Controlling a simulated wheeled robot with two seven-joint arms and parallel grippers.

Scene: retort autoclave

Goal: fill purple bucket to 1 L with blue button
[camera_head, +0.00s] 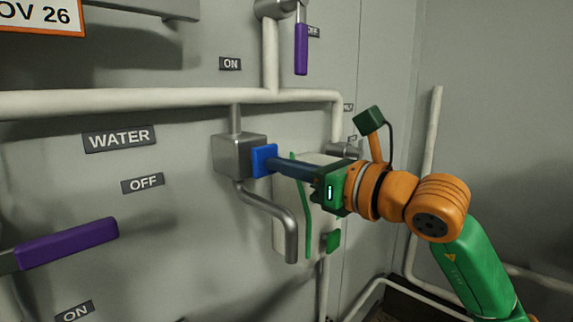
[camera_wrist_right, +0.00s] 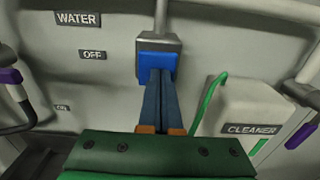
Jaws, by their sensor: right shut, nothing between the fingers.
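The blue button (camera_head: 263,160) sits on a grey metal dispenser box (camera_head: 231,156) on the wall, with a curved metal spout (camera_head: 288,232) below it. My right gripper (camera_head: 279,166) is shut and empty, its fingertips at the face of the button. The button also shows in the right wrist view (camera_wrist_right: 157,62), with the closed fingers (camera_wrist_right: 160,74) overlapping its lower part. I cannot tell how far the button is pressed in. No water shows at the spout's end. The purple bucket and my left gripper are in neither view.
A WATER sign (camera_head: 119,138) and a purple-handled lever (camera_head: 68,243) are on the wall at left. Another purple handle (camera_head: 301,49) hangs above. A white CLEANER container (camera_wrist_right: 245,108) with a green tube is right of the button. Pale pipes (camera_head: 150,102) run along the wall.

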